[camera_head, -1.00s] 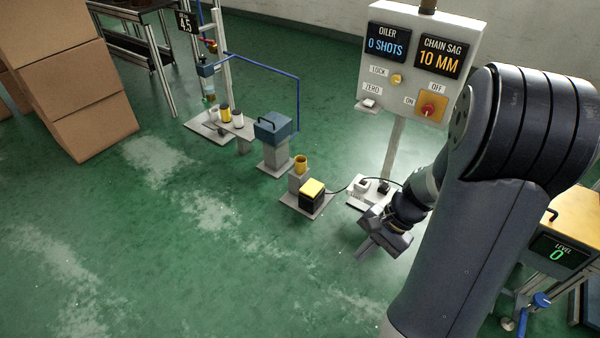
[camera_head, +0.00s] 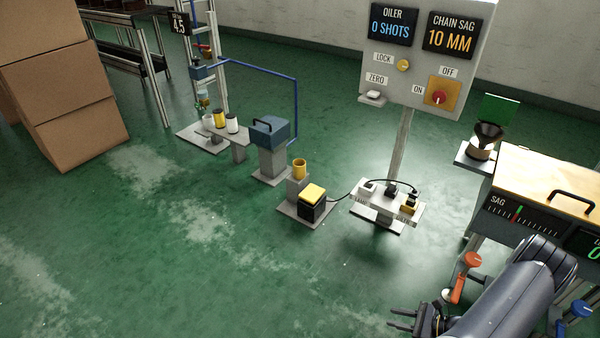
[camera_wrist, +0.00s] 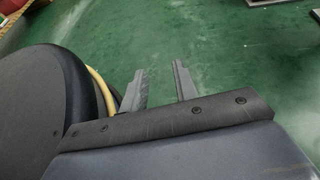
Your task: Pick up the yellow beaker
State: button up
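A yellow cup-shaped beaker (camera_head: 299,169) stands upright on a small grey pedestal behind a black box with a yellow top. Another yellow-banded container (camera_head: 219,118) stands between white ones on a low stand farther back left. My gripper (camera_head: 396,320) is low at the bottom right of the head view, well apart from both. Its two fingers are spread with nothing between them. In the wrist view, the open fingers (camera_wrist: 159,88) show against bare green floor. No beaker is clearly visible in the wrist view.
A control panel (camera_head: 420,90) rises on a post behind. A bench (camera_head: 550,180) is at right, cardboard boxes (camera_head: 60,80) at left. The front-left floor is clear.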

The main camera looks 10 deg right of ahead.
aim_at(299, 164)
jog(key=i+j+z, duration=0.2)
jog(key=i+j, duration=0.25)
jog(key=i, duration=0.2)
jog(key=i+j+z, duration=0.25)
jog(key=i+j, duration=0.35)
jog(key=i+j+z, duration=0.2)
jog(key=i+j, duration=0.45)
jog(key=i+j+z, duration=0.2)
jog(key=i+j, duration=0.3)
jog(key=j, duration=0.3)
